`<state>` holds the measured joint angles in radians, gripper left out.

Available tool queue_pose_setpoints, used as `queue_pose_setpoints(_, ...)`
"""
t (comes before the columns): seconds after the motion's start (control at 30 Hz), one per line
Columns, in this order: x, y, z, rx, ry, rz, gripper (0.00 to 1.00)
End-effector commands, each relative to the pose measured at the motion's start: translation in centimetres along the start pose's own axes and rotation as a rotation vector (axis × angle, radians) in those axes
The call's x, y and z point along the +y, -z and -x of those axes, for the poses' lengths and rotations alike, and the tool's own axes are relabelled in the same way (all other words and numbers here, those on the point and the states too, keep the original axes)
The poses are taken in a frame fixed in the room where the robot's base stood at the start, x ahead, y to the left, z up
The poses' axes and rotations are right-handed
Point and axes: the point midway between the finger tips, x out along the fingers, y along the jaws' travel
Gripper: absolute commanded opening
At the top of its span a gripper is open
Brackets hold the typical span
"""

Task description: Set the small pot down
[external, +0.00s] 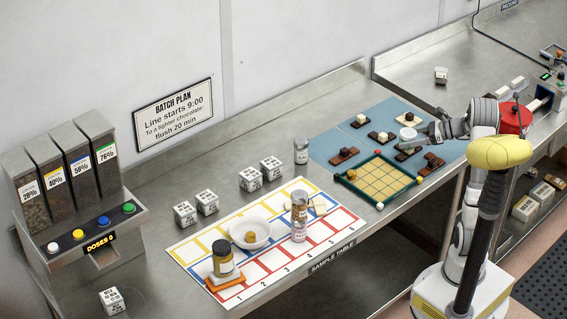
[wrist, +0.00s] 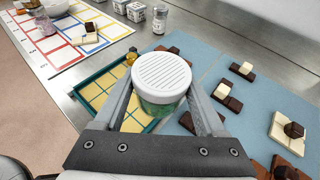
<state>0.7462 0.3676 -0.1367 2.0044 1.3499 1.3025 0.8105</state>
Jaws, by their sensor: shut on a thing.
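The small pot has a ribbed white lid (wrist: 162,72) and a greenish clear body. In the external view the pot (external: 408,133) is at the blue mat (external: 335,146), behind the green-rimmed tray's right end. My gripper (external: 418,136) is shut on it; in the wrist view the two fingers (wrist: 160,92) sit on either side of the body, below the lid. The pot looks upright. Its underside is hidden, so I cannot tell whether it touches the mat or hangs just above it.
The green-rimmed tray (external: 352,192) with a yellow grid is close to the pot. Several brown and white chocolate pieces (external: 381,138) lie around on the mat. A numbered sheet (external: 262,273) with a white bowl (external: 268,231) and jars is farther left. Bare steel shows between them.

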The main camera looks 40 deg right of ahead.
Motion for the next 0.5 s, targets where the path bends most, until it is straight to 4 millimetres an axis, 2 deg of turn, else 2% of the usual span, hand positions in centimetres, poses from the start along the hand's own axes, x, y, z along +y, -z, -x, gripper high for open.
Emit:
queue_pose_setpoints(0.1, -4.8, -1.0, -2.6, -0.002, 0.05, -0.021, 0.1)
queue_pose_setpoints(0.3, -11.6, -2.8, -7.0, -0.001, 0.149, -0.061, 0.1)
queue_pose_setpoints(0.5, -15.6, -4.2, -9.9, -0.001, 0.219, -0.09, 0.1)
